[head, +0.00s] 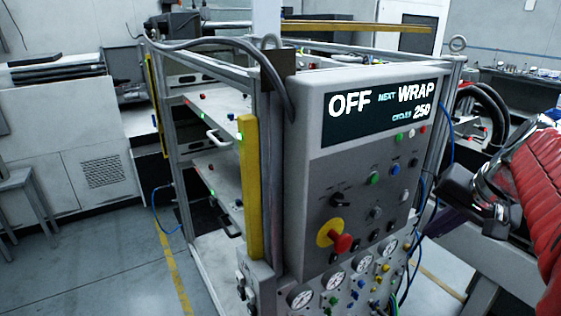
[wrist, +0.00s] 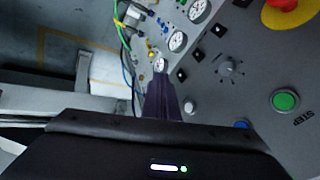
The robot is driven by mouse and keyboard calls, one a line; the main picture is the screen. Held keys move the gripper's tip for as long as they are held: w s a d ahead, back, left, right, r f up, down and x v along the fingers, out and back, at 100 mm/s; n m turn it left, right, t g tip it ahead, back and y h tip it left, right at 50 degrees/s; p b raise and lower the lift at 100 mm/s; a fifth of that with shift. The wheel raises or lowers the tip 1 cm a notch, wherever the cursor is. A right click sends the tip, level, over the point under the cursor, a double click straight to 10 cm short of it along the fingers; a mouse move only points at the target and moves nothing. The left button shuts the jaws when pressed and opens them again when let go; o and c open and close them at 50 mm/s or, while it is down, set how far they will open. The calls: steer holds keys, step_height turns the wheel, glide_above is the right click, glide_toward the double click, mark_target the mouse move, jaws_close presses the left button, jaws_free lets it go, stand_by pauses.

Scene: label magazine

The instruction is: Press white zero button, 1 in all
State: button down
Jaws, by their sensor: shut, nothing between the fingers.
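The grey control panel (head: 345,165) faces me, with a display (head: 380,112) reading "OFF", "NEXT WRAP" and "CYCLES 250". A pale white button (head: 404,196) sits right of a grey knob (head: 376,212); it also shows in the wrist view (wrist: 190,107), just right of my fingers. Its label is too small to read. My gripper (head: 430,232) is shut and empty, beside the panel's right edge in the head view. Its dark purple fingers (wrist: 160,78) point along the panel in the wrist view, apart from the white button as far as I can tell.
Near the white button are a green button (head: 374,178), a blue button (head: 395,169) and a black one (head: 413,162). A red emergency knob on a yellow disc (head: 338,239) sits lower left. Gauges (head: 331,279) and loose cables (head: 424,228) lie below and right.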

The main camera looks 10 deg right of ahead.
mark_target(405, 196)
steer(key=d+m+t, duration=0.1)
steer(key=m, duration=0.3)
steer(key=s+d+m+t, duration=0.1)
steer(key=d+m, duration=0.1)
steer(key=m, duration=0.2)
steer(key=d+r+m+t+y, duration=0.1)
steer(key=m, duration=0.3)
steer(key=shift+s+d, duration=0.25)
steer(key=shift+s, duration=0.15)
steer(key=shift+w, duration=0.1)
steer(key=w+a, duration=0.3)
steer(key=w, duration=0.5)
steer(key=shift+w, duration=0.2)
stand_by(1.5)
steer(key=shift+w+a, duration=0.1)
steer(key=shift+w, duration=0.1)
